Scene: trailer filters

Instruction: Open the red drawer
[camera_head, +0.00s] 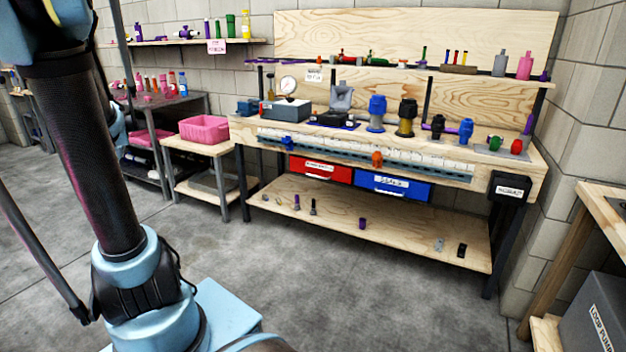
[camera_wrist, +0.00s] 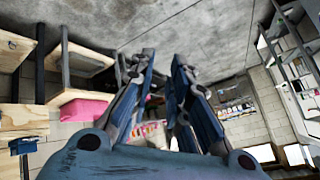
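The red drawer (camera_head: 320,171) hangs under the wooden workbench top, left of the blue drawer (camera_head: 393,187). It has a white label and a pale handle on its front, and it looks closed. My gripper shows in the wrist view (camera_wrist: 160,65), with its two blue fingers apart and nothing between them. The wrist view looks past the fingers at the floor and far shelves, and the red drawer is not visible there. In the head view my arm stands at the left, well away from the drawer, and the gripper is not visible.
The workbench (camera_head: 240,128) carries several fittings and tools on top. Its lower shelf (camera_head: 400,235) holds small parts. A pink bin (camera_head: 204,129) stands on a low table to the left. A side bench with a grey box (camera_head: 597,315) is at the right. The floor before the workbench is clear.

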